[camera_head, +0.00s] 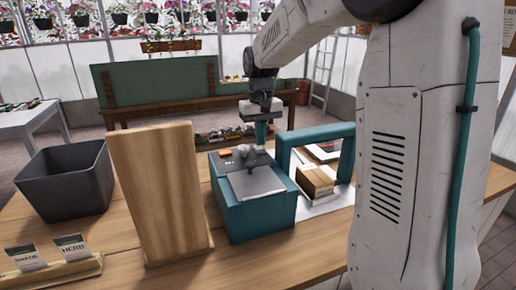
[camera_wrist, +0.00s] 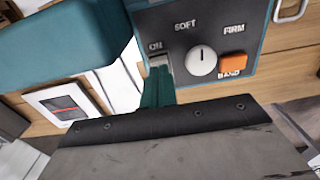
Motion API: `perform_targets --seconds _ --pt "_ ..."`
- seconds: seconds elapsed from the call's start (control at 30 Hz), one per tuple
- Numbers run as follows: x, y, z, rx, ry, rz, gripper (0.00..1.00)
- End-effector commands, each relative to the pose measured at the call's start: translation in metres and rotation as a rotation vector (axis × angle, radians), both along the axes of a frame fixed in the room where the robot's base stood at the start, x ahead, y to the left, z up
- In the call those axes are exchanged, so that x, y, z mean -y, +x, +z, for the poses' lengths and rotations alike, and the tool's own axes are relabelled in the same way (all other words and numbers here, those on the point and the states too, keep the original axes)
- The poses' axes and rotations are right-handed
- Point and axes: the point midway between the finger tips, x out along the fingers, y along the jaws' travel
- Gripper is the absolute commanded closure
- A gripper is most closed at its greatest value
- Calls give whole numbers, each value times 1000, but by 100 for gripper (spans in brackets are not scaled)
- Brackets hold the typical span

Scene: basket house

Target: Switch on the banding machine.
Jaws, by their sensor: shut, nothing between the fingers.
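The banding machine (camera_head: 255,212) is a teal box on the wooden table, with a teal arch (camera_head: 318,136) at its right. Its dark control panel (camera_wrist: 208,35) shows a small grey switch (camera_wrist: 160,61) under ON, a white knob (camera_wrist: 202,61) between SOFT and FIRM, and an orange BAND button (camera_wrist: 232,63). My gripper (camera_head: 261,143) points down over the panel, its teal fingers together and empty. In the wrist view the fingertips (camera_wrist: 158,72) are at the switch's lower edge. I cannot tell whether they touch, or which way the switch is set.
A cardboard box (camera_head: 315,180) sits under the arch on a white surface. A tall wooden board (camera_head: 155,195) stands left of the machine, close to it. A dark grey bin (camera_head: 65,185) and a wooden holder with seed packets (camera_head: 50,271) are further left.

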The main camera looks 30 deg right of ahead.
Motion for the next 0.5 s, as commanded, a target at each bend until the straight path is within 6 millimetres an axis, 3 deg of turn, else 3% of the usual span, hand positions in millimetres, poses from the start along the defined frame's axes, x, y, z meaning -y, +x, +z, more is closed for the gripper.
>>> perform_targets --seconds 0.5 --pt "0 0 -7 0 0 0 100"
